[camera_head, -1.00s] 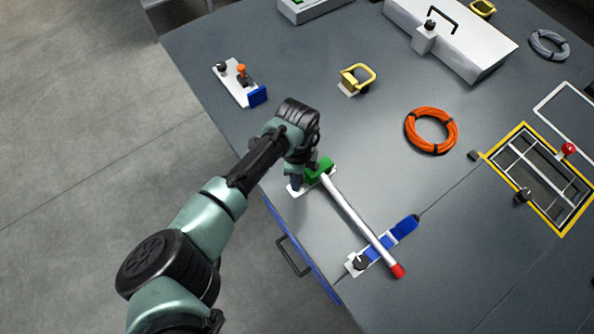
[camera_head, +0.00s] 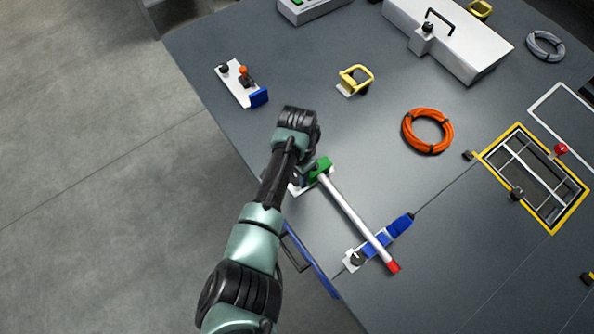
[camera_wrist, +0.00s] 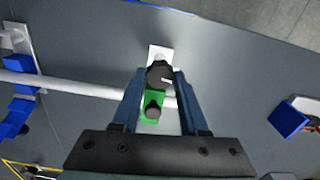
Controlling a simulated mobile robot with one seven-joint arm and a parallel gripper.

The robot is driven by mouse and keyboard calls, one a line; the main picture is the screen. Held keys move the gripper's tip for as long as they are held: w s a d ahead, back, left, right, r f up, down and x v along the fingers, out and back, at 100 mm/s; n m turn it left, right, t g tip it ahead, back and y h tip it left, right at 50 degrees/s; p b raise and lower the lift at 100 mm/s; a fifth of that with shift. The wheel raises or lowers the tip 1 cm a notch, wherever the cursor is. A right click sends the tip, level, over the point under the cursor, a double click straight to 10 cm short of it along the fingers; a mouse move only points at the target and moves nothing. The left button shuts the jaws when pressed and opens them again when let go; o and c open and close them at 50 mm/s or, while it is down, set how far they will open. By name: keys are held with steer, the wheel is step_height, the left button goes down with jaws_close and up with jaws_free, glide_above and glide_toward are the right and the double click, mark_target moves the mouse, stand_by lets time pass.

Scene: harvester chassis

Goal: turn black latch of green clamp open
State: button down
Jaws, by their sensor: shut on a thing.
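The green clamp (camera_head: 320,167) stands near the table's front edge, with one end of a white rod (camera_head: 352,214) at it. In the wrist view the green clamp (camera_wrist: 148,108) sits on a white base plate, between my gripper's fingers. The black latch (camera_wrist: 160,75) is a dark knob at the fingertips. My gripper (camera_wrist: 160,84) is shut on the black latch, one blue finger on each side. A second black knob (camera_wrist: 153,107) shows on the green part. In the head view my arm hides the latch and the fingertips.
A blue clamp (camera_head: 400,225) holds the rod near its red end (camera_head: 393,267). A white plate with a blue block (camera_head: 258,97), a yellow handle (camera_head: 357,79) and an orange cable coil (camera_head: 427,131) lie farther back. The table between them is clear.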

steer(key=shift+n, duration=0.8)
steer(key=c, duration=0.7)
jaws_free()
steer(key=shift+r, duration=0.1)
step_height(320, 180, up, 13)
steer(key=b, duration=0.1)
